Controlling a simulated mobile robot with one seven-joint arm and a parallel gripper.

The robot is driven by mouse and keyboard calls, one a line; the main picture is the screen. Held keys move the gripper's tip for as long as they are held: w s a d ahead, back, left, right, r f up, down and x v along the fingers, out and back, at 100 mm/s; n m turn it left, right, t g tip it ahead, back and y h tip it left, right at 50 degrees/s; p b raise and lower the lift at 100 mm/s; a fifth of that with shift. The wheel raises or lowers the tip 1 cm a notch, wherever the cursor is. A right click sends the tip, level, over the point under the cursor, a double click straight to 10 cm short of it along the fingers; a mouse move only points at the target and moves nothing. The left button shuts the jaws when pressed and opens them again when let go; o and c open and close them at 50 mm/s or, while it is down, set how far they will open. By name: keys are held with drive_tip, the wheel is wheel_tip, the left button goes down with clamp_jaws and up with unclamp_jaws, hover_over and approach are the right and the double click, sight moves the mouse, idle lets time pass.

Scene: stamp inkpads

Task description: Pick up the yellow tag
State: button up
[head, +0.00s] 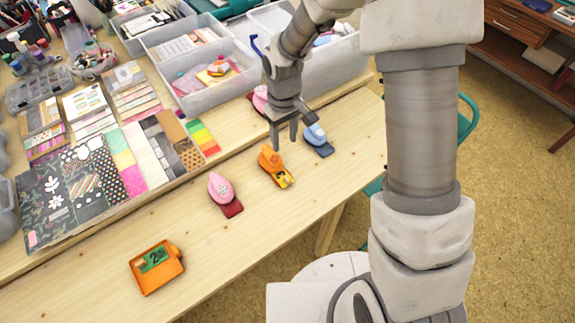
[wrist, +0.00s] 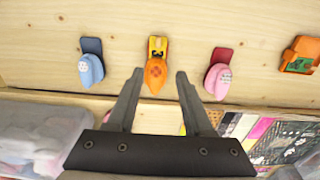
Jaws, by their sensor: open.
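The yellow tag (head: 284,180) appears to be the yellow piece with dark markings at the front end of an orange stamp punch (head: 270,159) on the wooden table. In the wrist view the yellow piece (wrist: 157,45) is at the upper middle, beyond the orange body (wrist: 155,72). My gripper (head: 284,142) is open and empty, pointing down above and just behind the orange punch. In the wrist view its fingertips (wrist: 159,75) appear on either side of the orange body, apart from it. The height gap is hard to judge.
A blue punch (head: 315,134) and a pink punch (head: 221,187) stand on either side. An orange tray (head: 157,268) with a green label lies at the front left. Patterned papers (head: 85,180) and clear bins (head: 200,75) fill the back. Bare table (head: 110,235) lies between.

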hover_over(286, 177)
drive_tip(key=f, duration=1.1)
drive_tip(key=shift+s+a+f, duration=0.1)
drive_tip(key=shift+s+a, duration=0.1)
drive_tip(key=shift+w+d+f, duration=0.1)
drive_tip(key=shift+w+f, duration=0.05)
drive_tip(key=shift+f, duration=1.45)
drive_tip(key=shift+w+d+f, duration=0.1)
drive_tip(key=shift+f, duration=1.5)
clamp_jaws()
